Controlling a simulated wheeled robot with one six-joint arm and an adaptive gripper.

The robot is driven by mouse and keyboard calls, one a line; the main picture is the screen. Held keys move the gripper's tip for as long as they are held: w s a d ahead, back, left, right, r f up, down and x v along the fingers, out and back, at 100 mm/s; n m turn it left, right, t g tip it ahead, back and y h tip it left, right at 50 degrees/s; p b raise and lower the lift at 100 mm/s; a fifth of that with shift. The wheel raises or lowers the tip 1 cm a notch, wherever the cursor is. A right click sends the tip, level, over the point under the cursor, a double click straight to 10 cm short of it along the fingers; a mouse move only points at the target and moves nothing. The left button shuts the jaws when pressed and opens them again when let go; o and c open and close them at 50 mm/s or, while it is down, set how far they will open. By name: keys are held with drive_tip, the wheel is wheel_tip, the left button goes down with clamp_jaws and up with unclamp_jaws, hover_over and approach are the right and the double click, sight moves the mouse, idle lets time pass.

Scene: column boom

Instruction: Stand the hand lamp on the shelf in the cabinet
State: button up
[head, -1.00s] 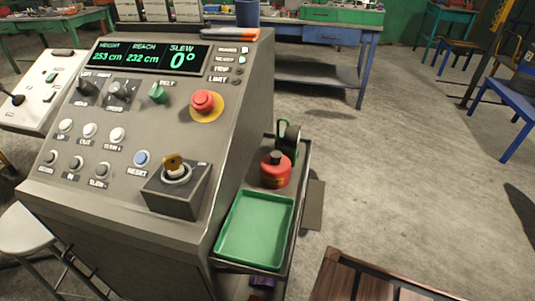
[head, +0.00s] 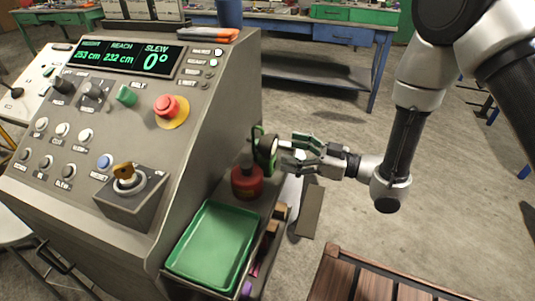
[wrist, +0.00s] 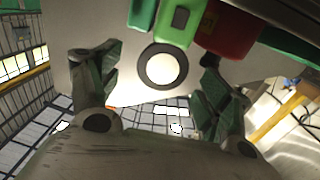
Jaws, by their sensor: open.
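The hand lamp (head: 264,149) has a dark round head and a green handle. It stands at the far end of the cart beside the console. In the wrist view its pale round lens (wrist: 161,67) faces me, with green body parts above it. My gripper (head: 289,153) is open, at the right of the lamp and pointing at it. In the wrist view the fingers (wrist: 158,82) are spread to either side of the lens. I cannot tell whether they touch the lamp. I cannot make out the cabinet or its shelf in these views.
A red can (head: 247,183) stands right in front of the lamp. A green tray (head: 212,240) lies on the cart's near end. The grey control console (head: 215,120) rises close on the left. A slatted wooden piece (head: 375,282) is at the bottom right. Open floor lies to the right.

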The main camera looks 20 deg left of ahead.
sight(275, 147)
drive_tip(key=a, duration=0.4)
drive_tip(key=s+a, duration=0.1)
drive_tip(key=a, duration=0.2)
drive_tip(key=shift+a+r, duration=0.1)
drive_tip(key=shift+r, duration=0.15)
drive_tip(key=c, duration=1.4)
